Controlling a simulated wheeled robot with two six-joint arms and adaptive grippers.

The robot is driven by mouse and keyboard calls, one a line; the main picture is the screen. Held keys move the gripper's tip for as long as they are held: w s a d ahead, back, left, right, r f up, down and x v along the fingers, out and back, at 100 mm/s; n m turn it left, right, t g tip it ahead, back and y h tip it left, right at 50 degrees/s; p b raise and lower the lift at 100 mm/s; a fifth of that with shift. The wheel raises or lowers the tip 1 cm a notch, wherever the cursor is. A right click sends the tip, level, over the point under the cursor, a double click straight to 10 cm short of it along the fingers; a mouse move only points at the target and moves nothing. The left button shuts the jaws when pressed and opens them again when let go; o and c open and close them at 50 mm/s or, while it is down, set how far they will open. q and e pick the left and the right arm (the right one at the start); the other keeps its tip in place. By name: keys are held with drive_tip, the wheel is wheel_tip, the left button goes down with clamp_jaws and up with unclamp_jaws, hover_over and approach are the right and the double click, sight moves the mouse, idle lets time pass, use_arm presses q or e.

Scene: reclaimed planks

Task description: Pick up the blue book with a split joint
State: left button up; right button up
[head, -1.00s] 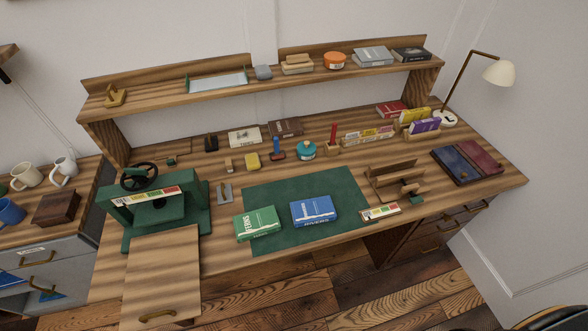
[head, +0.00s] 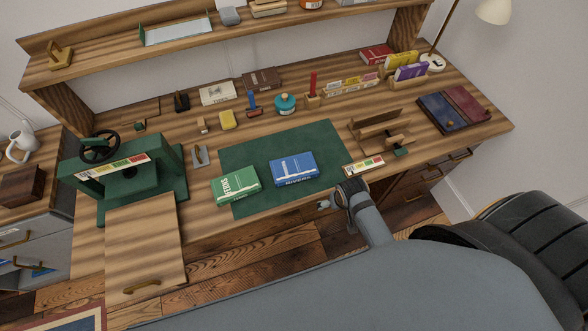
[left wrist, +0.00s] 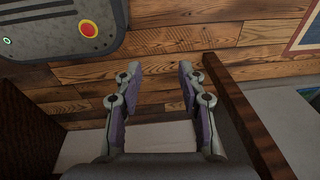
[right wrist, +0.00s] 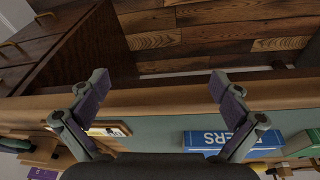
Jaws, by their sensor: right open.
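The blue book (head: 294,169) lies flat on the green mat (head: 238,143), right of a green book (head: 236,185). Its split joint cannot be made out at this size. In the right wrist view the blue book (right wrist: 203,138) shows beyond the desk edge, partly behind a finger. My right gripper (right wrist: 162,86) is open and empty. In the head view it (head: 325,204) is near the desk's front edge, right of and nearer than the book. My left gripper (left wrist: 157,75) is open and empty, with plank floor beyond it; the head view does not show it.
A green press (head: 70,177) stands at the desk's left. Dark blue and red volumes (head: 440,113) lie farther right. A black chair (head: 510,235) stands at front right.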

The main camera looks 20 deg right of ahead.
drive_tip(key=w+a+r+m, duration=0.1)
drive_tip(key=w+r+m, duration=0.1)
drive_tip(key=w+m, duration=0.1)
drive_tip(key=w+a+r+m, duration=0.2)
drive_tip(key=w+r+m, duration=0.1)
drive_tip(key=w, duration=0.1)
drive_tip(key=w+a+r+m+g, duration=0.1)
drive_tip(key=w+r+m, duration=0.2)
drive_tip(key=m, duration=0.1)
drive_tip(key=shift+w+a+y, duration=0.3)
drive_tip(key=shift+w+a, duration=0.05)
drive_tip(key=w+a+r+m+g, duration=0.2)
drive_tip(key=w+a+r+m, duration=0.3)
drive_tip(key=w+r+m, duration=0.15)
hover_over(294, 167)
drive_tip(key=f, duration=0.5)
drive_tip(key=shift+w+d+f, duration=0.15)
drive_tip(key=shift+w+f, duration=0.05)
drive_tip(key=shift+f, duration=0.05)
drive_tip(key=f, duration=0.4)
drive_tip(key=shift+s+p, duration=0.2)
drive_tip(key=shift+p, duration=0.15)
drive_tip(key=shift+f, duration=0.6)
drive_tip(key=c, duration=1.1)
use_arm(q)
drive_tip(key=shift+s+a+r, duration=0.1)
drive_tip(key=shift+s+r, duration=0.1)
drive_tip(key=shift+s, duration=0.65)
